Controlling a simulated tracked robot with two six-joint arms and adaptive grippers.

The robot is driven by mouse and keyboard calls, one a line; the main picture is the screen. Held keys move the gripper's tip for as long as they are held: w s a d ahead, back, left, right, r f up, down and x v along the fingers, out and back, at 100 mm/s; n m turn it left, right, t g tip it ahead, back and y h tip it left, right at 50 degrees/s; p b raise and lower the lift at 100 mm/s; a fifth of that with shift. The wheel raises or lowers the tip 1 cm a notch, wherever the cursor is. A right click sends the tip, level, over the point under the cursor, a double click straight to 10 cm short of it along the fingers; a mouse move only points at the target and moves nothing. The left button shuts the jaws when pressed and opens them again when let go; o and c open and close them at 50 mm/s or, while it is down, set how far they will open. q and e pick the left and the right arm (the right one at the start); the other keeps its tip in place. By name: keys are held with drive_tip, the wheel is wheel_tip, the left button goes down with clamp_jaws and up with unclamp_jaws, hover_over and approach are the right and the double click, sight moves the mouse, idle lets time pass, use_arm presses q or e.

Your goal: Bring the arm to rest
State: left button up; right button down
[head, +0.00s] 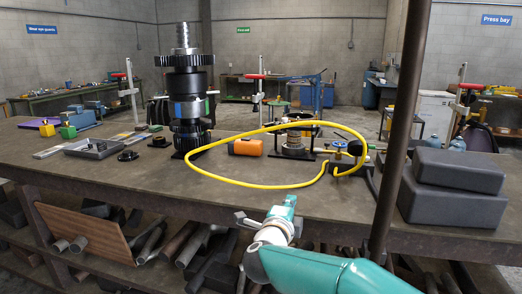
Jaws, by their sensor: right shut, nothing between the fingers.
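My right arm, teal and white, comes in from the lower right. Its right gripper (282,213) is shut and empty at the front edge of the workbench (150,190). It appears apart from the parts on the bench, though its fingertips are small and hard to make out. A tall dark gear shaft assembly (187,85) with a blue-green band stands upright on the bench, left of the gripper. My left gripper is not in view.
A yellow hose (230,183) loops over the bench behind the gripper, near an orange block (246,147). Dark grey cases (452,185) are stacked at the right, beside a brown post (398,120). A grey tray (93,148) lies at the left. The front middle-left bench top is clear.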

drive_tip(key=s+d+f+n+g+p, duration=0.1)
drive_tip(key=d+f+n+g+p, duration=0.1)
drive_tip(key=d+f, duration=0.65)
drive_tip(key=s+d+f+n+g+p, duration=0.2)
drive_tip(key=d+f, duration=0.4)
drive_tip(key=f, duration=0.5)
drive_tip(key=s+f+n+g+y+p, duration=0.25)
drive_tip(key=s+f+n+g, duration=0.2)
drive_tip(key=s+f, duration=0.75)
drive_tip(key=s+a+f+n+g+y, duration=0.2)
drive_tip(key=s+a+n, duration=0.1)
drive_tip(key=s, duration=0.5)
drive_tip(key=s+a+f+n+g+y, duration=0.2)
drive_tip(key=s+a+f+n+g, duration=0.1)
drive_tip(key=s, duration=0.6)
drive_tip(key=s+a+f+n+g+y, duration=0.2)
drive_tip(key=s+a+f+n+y, duration=0.1)
drive_tip(key=s, duration=0.5)
drive_tip(key=shift+s+a+f+n, duration=0.15)
drive_tip(key=shift+a+f+n, duration=0.1)
drive_tip(key=shift+n, duration=0.6)
drive_tip(key=shift+g+p, duration=0.25)
drive_tip(key=shift+p, duration=0.05)
